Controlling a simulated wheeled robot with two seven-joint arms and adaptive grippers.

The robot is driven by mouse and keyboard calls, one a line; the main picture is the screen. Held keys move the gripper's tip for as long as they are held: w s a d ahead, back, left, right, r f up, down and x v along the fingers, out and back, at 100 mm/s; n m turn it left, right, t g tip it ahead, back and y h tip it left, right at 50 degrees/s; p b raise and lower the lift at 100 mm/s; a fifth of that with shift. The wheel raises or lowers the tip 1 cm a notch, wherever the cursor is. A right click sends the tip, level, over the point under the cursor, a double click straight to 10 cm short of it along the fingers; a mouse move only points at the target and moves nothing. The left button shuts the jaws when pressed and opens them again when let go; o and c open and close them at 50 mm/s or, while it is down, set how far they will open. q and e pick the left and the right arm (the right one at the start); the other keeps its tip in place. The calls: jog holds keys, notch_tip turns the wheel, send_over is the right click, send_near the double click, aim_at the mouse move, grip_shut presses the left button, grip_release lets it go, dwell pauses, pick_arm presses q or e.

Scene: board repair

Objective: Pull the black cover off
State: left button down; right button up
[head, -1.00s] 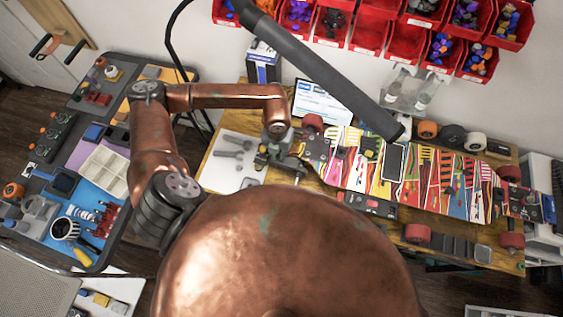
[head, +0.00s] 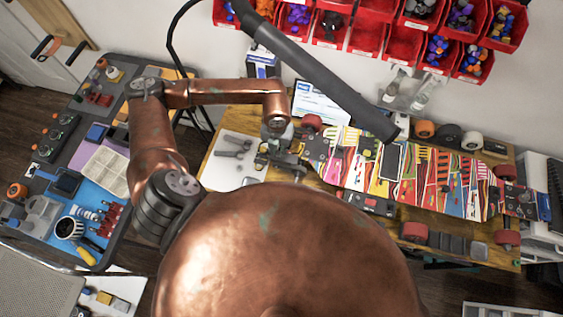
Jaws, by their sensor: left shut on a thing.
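A long, brightly patterned board (head: 447,188) lies across the wooden bench. A black rectangular panel (head: 392,161) with a pale edge lies on its middle; it may be the black cover, but I cannot be sure. My left gripper (head: 290,162) is at the board's dark left end, well left of that panel. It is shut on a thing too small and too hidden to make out. My right gripper is not in view.
A dark tube (head: 320,82) slants over the bench above the board. Red bins (head: 366,40) hang on the wall. Loose wheels (head: 473,140) stand behind the board. A crowded tool cart (head: 38,172) is at the left. My copper body hides the front middle.

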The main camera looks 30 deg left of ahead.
pick_arm(q)
jog(key=shift+r, duration=0.1)
jog(key=shift+r+p, duration=1.9)
jog(key=shift+r, duration=1.55)
